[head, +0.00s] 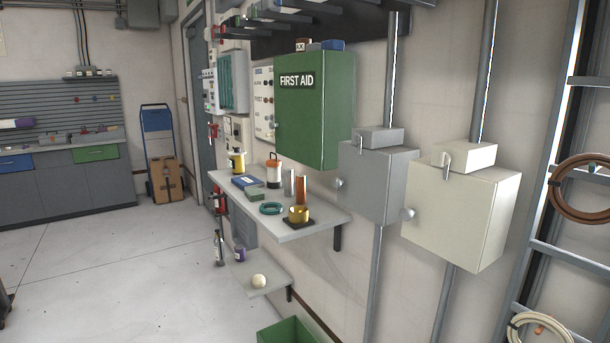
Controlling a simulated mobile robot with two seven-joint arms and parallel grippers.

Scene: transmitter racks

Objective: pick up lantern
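The thing that looks most like the lantern (274,174) is a short upright cylinder, white in the middle with an orange-red top and a dark base. It stands on the upper wall shelf (303,230), toward the back, below the green first aid cabinet (315,110). It is small in the head view, so its details are hard to tell. A yellow and white container (237,162) stands farther along the same shelf. Neither of my grippers is in view.
Near the lantern are blue and green boxes (245,183), metal and copper cylinders (301,189), a teal ring (271,208) and a brass cup (298,214). A green bin (287,332) stands below.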

